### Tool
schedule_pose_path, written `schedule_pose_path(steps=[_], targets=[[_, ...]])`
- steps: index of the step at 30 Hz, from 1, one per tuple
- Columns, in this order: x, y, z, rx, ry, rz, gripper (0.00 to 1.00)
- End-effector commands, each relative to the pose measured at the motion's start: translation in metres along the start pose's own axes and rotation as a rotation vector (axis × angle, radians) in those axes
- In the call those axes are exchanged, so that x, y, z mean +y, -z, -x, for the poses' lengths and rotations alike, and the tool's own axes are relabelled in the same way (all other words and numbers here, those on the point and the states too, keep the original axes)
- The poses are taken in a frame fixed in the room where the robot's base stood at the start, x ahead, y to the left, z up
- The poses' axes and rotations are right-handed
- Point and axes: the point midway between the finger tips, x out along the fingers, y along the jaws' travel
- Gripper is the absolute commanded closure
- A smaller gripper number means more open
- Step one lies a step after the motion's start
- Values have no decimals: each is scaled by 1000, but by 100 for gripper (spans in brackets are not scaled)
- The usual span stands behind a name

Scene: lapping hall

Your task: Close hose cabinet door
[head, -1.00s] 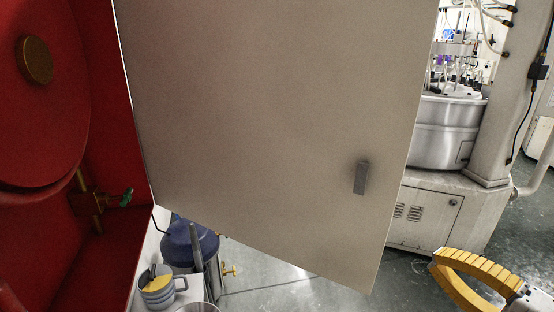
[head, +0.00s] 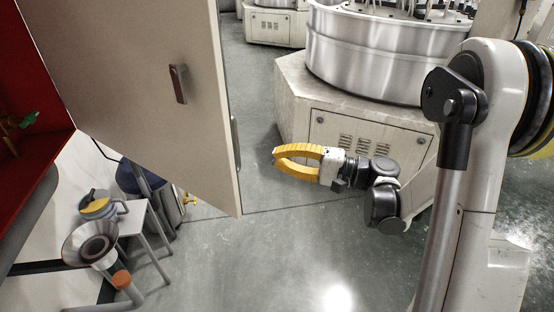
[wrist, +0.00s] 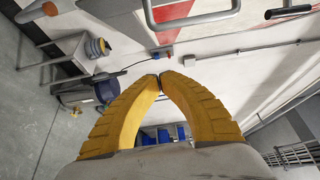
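The hose cabinet door (head: 130,90) is a grey-beige panel standing open at the left of the head view. A small dark grip (head: 179,83) is on its visible face, and a long grey handle (head: 236,143) shows at its free edge. The red cabinet interior (head: 35,165) with a green valve (head: 27,121) is at the far left, partly out of frame. My gripper (head: 275,158) has yellow fingers and is to the right of the door's free edge, seemingly apart from it. In the wrist view its fingertips (wrist: 161,77) meet with nothing between them.
A large machine with a steel drum (head: 365,55) is behind my gripper. Open floor (head: 270,255) lies in front.

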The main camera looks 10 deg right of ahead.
Motion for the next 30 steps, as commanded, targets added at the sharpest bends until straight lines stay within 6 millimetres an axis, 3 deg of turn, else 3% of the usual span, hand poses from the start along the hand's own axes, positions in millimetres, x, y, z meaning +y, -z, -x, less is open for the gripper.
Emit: schedule_pose_path(steps=[12, 21, 30], targets=[[2, -2, -86, -4, 0, 0, 100], [0, -34, -74, 2, 0, 0, 100], [-1, -38, -72, 1, 0, 0, 100]])
